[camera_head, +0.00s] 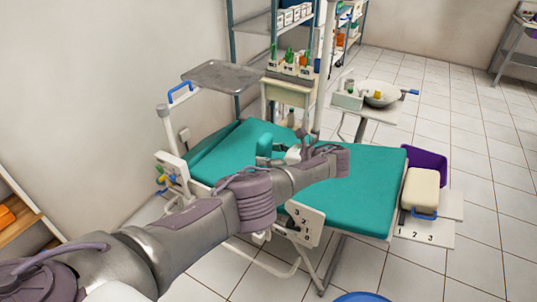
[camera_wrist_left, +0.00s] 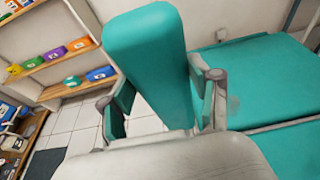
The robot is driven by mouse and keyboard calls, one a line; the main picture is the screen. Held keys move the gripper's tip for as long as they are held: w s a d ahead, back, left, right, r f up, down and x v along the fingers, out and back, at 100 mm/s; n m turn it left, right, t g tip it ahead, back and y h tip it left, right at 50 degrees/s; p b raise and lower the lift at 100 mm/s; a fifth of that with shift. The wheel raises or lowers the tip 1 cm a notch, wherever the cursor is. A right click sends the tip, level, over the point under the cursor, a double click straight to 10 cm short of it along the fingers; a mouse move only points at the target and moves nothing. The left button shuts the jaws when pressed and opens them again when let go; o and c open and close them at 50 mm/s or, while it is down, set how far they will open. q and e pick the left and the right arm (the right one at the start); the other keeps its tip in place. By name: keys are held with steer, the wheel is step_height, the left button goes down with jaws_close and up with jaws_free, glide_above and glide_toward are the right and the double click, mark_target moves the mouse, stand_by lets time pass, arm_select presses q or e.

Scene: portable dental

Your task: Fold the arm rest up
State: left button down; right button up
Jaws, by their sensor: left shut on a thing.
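The arm rest is a teal padded bar (camera_head: 265,143) at the near side of the teal dental chair (camera_head: 375,190). In the left wrist view the arm rest (camera_wrist_left: 150,55) stands large and tilted up above the seat, between the two fingers. My left gripper (camera_head: 278,155) reaches over the chair from the near left and is shut on the arm rest; its fingers show on either side of the pad in the left wrist view (camera_wrist_left: 162,105). The arm rest's lower end and its hinge are hidden behind the gripper. My right gripper is not in view.
A metal tray (camera_head: 222,76) stands on an arm behind the chair. A drawer cart (camera_head: 288,93) and a basin (camera_head: 380,93) are beyond it. A numbered side panel (camera_head: 306,224) is on the near side. A cream box (camera_head: 421,190) sits at the foot end. Floor at right is clear.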

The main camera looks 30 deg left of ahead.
arm_select(q)
steer(key=c, duration=0.5)
jaws_free()
steer(key=shift+s+d+f, duration=0.1)
steer(key=shift+f, duration=0.1)
steer(key=shift+o, duration=1.3)
steer(key=shift+r, duration=0.1)
steer(key=v, duration=0.7)
steer(key=shift+d, duration=0.25)
